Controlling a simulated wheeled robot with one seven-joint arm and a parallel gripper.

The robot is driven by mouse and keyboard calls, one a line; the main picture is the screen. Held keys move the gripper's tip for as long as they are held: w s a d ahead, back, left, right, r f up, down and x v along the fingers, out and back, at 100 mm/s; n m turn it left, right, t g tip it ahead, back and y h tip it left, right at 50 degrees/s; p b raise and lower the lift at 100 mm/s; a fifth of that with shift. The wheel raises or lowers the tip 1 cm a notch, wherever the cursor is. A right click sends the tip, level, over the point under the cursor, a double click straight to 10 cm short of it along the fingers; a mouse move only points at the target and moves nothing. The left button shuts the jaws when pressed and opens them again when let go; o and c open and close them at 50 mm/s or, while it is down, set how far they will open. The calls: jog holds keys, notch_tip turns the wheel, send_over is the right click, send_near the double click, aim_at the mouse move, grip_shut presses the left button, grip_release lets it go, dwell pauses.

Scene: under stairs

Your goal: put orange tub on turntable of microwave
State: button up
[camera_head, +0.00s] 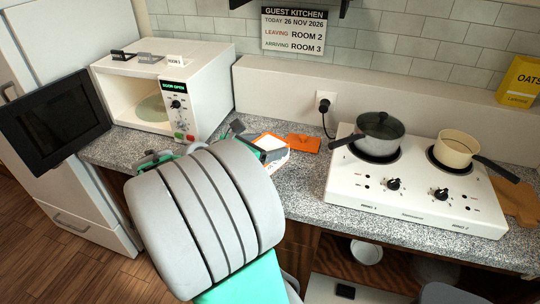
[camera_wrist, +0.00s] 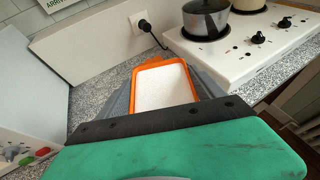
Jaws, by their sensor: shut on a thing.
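The orange tub (camera_wrist: 134,79) shows in the wrist view as an orange rim around a white surface. It is between the two grey fingers of my gripper (camera_wrist: 163,92), which is shut on it. In the head view the tub (camera_head: 272,142) is partly hidden behind my gripper (camera_head: 255,141), over the counter right of the microwave. I cannot tell if it touches the counter. The white microwave (camera_head: 206,91) stands at the left with its dark door (camera_head: 55,113) swung open. Its round turntable (camera_head: 152,108) shows inside and looks empty.
A white hob (camera_head: 415,190) with a grey lidded pot (camera_head: 380,131) and a cream pan (camera_head: 457,148) stands at the right. Small tent cards (camera_head: 150,58) stand on the microwave. A plugged cord (camera_head: 325,106) hangs on the wall.

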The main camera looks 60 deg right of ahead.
aim_at(270, 139)
jog(key=d+f, duration=0.1)
jog(key=d, duration=0.1)
jog(key=w+d+f, duration=0.1)
jog(key=d, duration=0.2)
jog(key=d+f, duration=0.1)
jog(key=d, duration=0.2)
jog(key=shift+w+d+f+p, duration=0.15)
jog(key=shift+w+f+p, duration=0.05)
jog(key=shift+f+p, duration=0.15)
jog(key=shift+w+d+f+p, duration=0.2)
jog(key=shift+d+f, duration=0.6)
jog(key=shift+f, duration=0.65)
jog(key=shift+w+d+f+p, duration=0.15)
jog(key=shift+d+f, duration=0.6)
jog(key=shift+f, duration=0.75)
jog(key=shift+w+d+f+p, duration=0.2)
jog(key=shift+d+f, duration=0.6)
jog(key=shift+f, duration=0.65)
jog(key=shift+f, duration=0.1)
jog(key=shift+f, duration=0.15)
jog(key=o, duration=2.1)
jog(key=shift+c, duration=0.2)
